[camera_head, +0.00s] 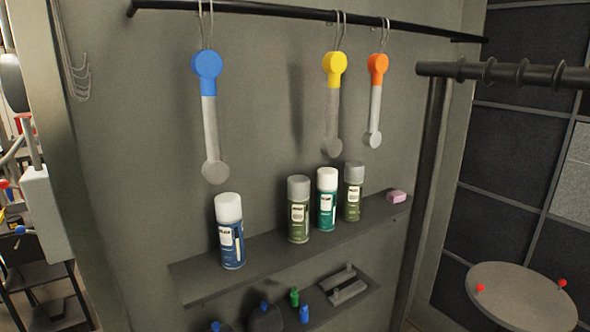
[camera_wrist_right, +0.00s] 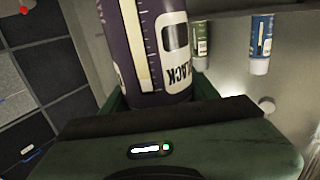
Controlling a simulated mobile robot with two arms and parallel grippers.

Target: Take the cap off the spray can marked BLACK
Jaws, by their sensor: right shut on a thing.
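The spray can marked BLACK (camera_wrist_right: 150,55) shows in the right wrist view as a dark purple can with a pale label. Its lettering appears upside down, and its far end runs out of the top of the picture. My right gripper (camera_wrist_right: 160,98) is shut on this can, with dark green finger parts showing at both sides. The can's end nearest my gripper body is hidden, and I cannot see its cap. I see neither this can nor either gripper in the head view.
In the head view a wall shelf (camera_head: 200,277) holds a blue can (camera_head: 231,246), two olive cans (camera_head: 299,222) (camera_head: 352,203), a teal can (camera_head: 326,212) and a pink block (camera_head: 397,196). Tools with blue, yellow and orange heads hang above. A round table (camera_head: 520,300) stands right.

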